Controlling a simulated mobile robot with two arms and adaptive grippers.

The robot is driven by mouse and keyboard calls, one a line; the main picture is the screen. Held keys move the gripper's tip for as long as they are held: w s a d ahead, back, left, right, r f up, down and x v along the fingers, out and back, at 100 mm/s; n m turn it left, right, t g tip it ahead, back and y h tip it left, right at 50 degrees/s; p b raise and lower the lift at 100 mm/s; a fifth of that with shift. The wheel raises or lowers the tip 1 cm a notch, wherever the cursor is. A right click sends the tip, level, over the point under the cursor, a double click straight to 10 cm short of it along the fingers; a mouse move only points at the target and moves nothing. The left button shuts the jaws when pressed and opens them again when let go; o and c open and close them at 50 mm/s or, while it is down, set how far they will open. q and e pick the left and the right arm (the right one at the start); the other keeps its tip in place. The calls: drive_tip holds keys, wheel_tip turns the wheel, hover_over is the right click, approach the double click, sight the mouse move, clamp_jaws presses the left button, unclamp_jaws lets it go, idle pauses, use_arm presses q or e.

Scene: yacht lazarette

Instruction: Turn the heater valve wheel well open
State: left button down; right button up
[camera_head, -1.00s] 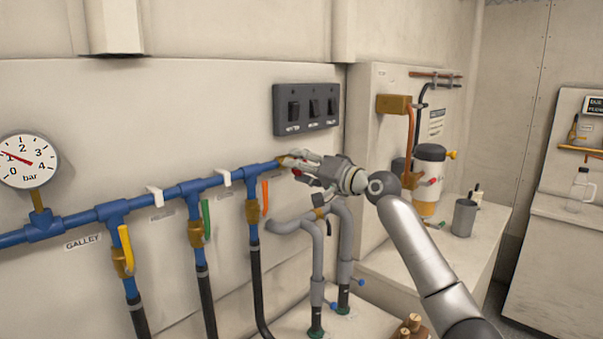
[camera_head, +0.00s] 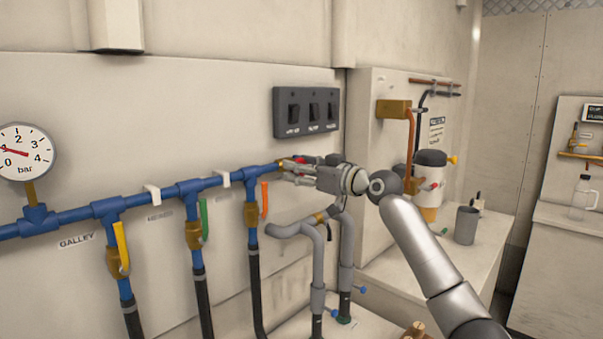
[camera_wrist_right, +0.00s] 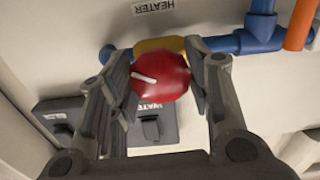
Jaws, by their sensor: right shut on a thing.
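The heater valve wheel is a red round knob with a white mark (camera_wrist_right: 160,77), on a brass body (camera_wrist_right: 158,45) at the end of the blue pipe. In the right wrist view it sits between the two fingers of my right gripper (camera_wrist_right: 165,85), which is shut on it. A HEATER label (camera_wrist_right: 153,7) is on the wall by it. In the head view my right gripper (camera_head: 290,168) is at the right end of the blue pipe (camera_head: 150,199), and a bit of the red wheel (camera_head: 305,160) shows behind its fingers. My left gripper is not in view.
A dark switch panel (camera_head: 306,112) is on the wall just above my right gripper. Below the pipe are orange (camera_head: 264,198), green (camera_head: 204,220) and yellow (camera_head: 121,246) lever handles. Grey pipes (camera_head: 318,255) stand below my right wrist. A pressure gauge (camera_head: 25,150) is at far left.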

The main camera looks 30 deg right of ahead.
drive_tip(key=shift+f+n, duration=0.25)
drive_tip(key=shift+n, duration=0.85)
